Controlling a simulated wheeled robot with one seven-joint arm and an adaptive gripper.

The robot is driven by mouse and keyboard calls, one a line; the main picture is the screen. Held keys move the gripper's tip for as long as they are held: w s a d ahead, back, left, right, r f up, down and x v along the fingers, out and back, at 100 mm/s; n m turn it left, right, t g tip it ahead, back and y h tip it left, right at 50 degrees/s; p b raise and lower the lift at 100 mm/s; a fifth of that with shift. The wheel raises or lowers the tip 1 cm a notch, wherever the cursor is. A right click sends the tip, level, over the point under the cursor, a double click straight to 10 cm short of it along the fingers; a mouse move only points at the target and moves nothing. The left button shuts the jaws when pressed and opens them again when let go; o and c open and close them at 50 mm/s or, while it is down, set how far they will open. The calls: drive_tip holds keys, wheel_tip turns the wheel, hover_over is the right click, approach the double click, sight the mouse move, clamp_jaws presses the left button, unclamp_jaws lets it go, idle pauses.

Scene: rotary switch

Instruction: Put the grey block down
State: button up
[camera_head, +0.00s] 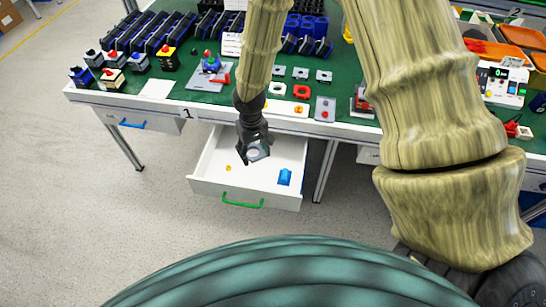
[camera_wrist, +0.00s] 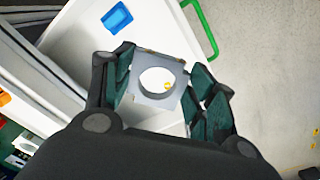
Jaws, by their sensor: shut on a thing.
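My gripper (camera_head: 256,150) is shut on the grey block (camera_wrist: 156,82), a square grey piece with a large round hole. The block sits between the two dark green finger pads in the wrist view. In the head view the grey block (camera_head: 264,151) shows at the fingertips, in front of the open white drawer (camera_head: 198,187). My gripper appears over the drawer's inside. How high the block is above the drawer floor I cannot tell. A small yellow round thing shows through the hole in the wrist view.
In the drawer lie a blue part (camera_head: 284,177) and a small yellow piece (camera_head: 228,168). The drawer has a green handle (camera_head: 242,203). The green-topped workbench (camera_head: 200,95) behind carries many switch parts. A closed drawer with a blue handle (camera_head: 132,124) is at left.

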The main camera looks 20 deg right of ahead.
wheel_tip(320, 180, down, 2)
drive_tip(key=w+f+n+b, duration=0.1)
drive_tip(key=n+b, duration=0.2)
drive_tip(key=n, duration=0.1)
drive_tip(key=n+b, duration=1.8)
drive_tip(key=n, duration=0.6)
hover_over(258, 172)
wheel_tip(258, 172, down, 8)
drive_tip(key=shift+f+b, duration=0.6)
drive_tip(key=shift+f, duration=4.35)
drive_tip(key=shift+f, duration=0.15)
drive_tip(key=o, duration=1)
drive_tip(key=shift+c, duration=0.2)
